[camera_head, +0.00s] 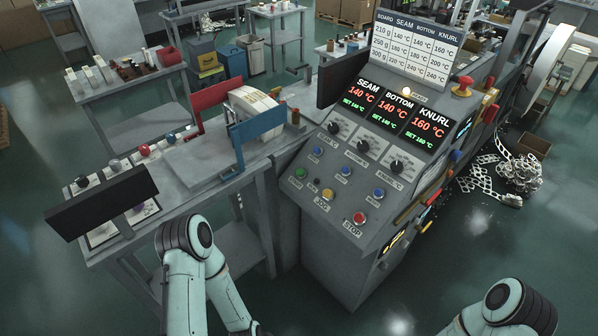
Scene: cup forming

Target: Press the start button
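The machine's control console (335,245) stands right of centre, its sloped panel facing me. A green button (299,173), which looks like the start button, sits at the panel's lower left; its label is too small to read. Nothing touches or covers it. A yellow button (327,193) marked JOG and a red button (360,217) marked STOP lie in the same row to its right. My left arm shows at the lower left and my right arm at the lower right. Both grippers are outside the picture.
Above the buttons are several black knobs (362,146) and blue buttons (346,170). Displays (394,104) read SEAM 140, BOTTOM 140 and KNURL 160. A grey workbench (195,165) with red and blue panels adjoins the console's left. The floor in front of the console is clear.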

